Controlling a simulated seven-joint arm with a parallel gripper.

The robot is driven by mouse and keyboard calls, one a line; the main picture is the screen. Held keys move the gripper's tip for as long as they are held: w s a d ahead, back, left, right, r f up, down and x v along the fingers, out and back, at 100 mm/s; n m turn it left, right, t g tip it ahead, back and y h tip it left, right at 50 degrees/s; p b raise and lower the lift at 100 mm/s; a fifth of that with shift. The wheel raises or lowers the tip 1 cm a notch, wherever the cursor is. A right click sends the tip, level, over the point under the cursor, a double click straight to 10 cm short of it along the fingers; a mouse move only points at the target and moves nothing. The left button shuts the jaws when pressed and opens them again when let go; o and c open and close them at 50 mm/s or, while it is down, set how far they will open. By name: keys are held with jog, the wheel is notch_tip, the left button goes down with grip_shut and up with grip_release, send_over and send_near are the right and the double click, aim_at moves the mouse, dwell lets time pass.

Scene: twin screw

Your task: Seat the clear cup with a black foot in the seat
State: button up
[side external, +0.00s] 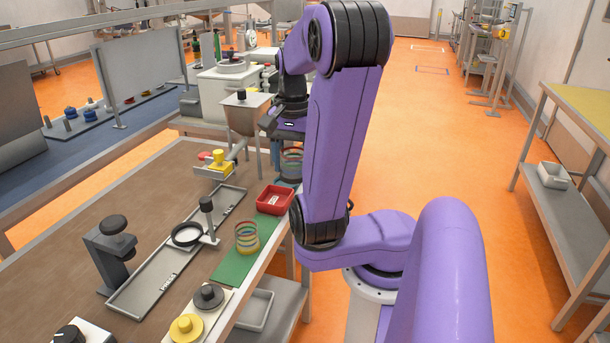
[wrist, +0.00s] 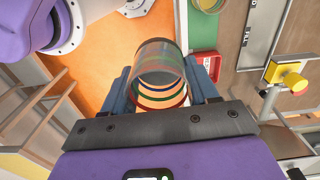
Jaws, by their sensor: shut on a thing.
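My gripper (wrist: 162,82) is shut on a clear cup (wrist: 158,62) with coloured bands, its blue-grey fingers on either side. In the side view the held cup (side external: 292,158) is partly hidden by my arm, beyond the red bin and off the table's right edge. I cannot make out a black foot on it. A second clear banded cup (side external: 247,236) stands on the green mat (side external: 236,268); it shows at the top of the wrist view (wrist: 208,4).
A red bin (side external: 275,200) sits at the mat's far end. A dark press-like frame (side external: 110,250) stands left of the tray. A yellow button unit (side external: 217,160) and a hopper (side external: 245,115) are farther back. Yellow and grey knobs (side external: 187,327) are in front.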

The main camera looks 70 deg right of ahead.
jog(key=w+n, duration=0.4)
jog(key=w, duration=1)
jog(key=w+a+n, duration=0.4)
jog(key=w+a, duration=0.4)
jog(key=w, duration=0.3)
jog(key=shift+w+d+f, duration=0.1)
jog(key=shift+f, duration=3.65)
jog(key=shift+w+d+f, duration=0.1)
jog(key=shift+f, duration=3.6)
jog(key=shift+f, duration=0.85)
